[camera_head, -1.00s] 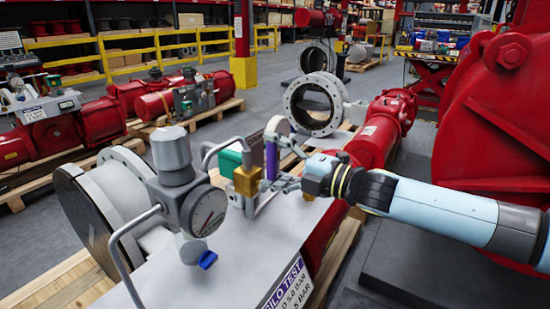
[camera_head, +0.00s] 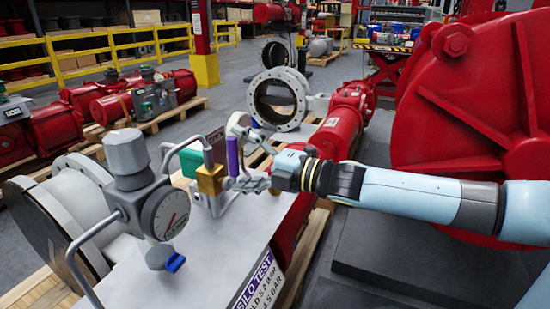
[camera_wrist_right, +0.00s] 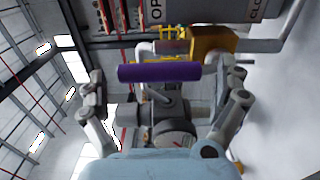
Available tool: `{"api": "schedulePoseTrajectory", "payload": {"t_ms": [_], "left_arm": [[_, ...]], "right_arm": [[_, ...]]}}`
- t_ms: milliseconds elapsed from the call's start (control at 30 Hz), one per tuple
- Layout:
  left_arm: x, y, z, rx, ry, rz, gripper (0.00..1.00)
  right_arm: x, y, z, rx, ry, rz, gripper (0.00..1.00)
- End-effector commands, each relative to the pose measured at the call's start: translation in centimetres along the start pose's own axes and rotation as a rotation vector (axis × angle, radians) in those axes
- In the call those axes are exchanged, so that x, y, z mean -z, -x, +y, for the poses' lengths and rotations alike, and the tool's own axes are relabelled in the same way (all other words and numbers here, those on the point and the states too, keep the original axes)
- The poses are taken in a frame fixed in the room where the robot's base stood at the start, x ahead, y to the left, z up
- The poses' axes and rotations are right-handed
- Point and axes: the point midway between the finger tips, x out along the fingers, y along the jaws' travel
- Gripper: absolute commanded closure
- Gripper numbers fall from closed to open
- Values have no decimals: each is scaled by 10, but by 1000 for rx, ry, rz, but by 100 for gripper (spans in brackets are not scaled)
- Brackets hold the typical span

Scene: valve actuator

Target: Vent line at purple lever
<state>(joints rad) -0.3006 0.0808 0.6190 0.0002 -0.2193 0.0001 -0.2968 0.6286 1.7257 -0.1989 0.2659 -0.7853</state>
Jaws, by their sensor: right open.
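The purple lever (camera_head: 233,156) stands upright beside a brass valve body (camera_head: 210,179) on the grey skid plate. My right gripper (camera_head: 245,184) is at the lever's lower right, its fingers open. In the right wrist view the purple lever (camera_wrist_right: 160,72) lies across the picture, ahead of the gap between the two spread fingers (camera_wrist_right: 163,100), with the brass body (camera_wrist_right: 212,44) above right. I see no grip on the lever; whether a finger touches it, I cannot tell. My left gripper is not in view.
A pressure gauge (camera_head: 165,213) and a small blue handle (camera_head: 175,263) are at the near left of the plate. A green box (camera_head: 191,163) is behind the brass body. A large red housing (camera_head: 470,120) stands right, behind my right arm.

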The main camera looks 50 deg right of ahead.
Motion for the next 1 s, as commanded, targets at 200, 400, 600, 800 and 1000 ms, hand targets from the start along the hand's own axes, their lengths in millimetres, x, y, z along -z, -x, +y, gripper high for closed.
{"api": "schedulePoseTrajectory", "payload": {"t_ms": [200,400,600,800,1000], "left_arm": [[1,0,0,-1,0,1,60],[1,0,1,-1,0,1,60],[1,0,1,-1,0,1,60],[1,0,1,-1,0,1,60],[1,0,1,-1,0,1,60]], "right_arm": [[0,30,-2,6,0,2,0],[1,60,-2,8,-1,2,0],[1,90,-2,9,-1,2,0],[0,106,-2,5,-1,-1,0],[0,107,-1,3,0,-2,0]]}}
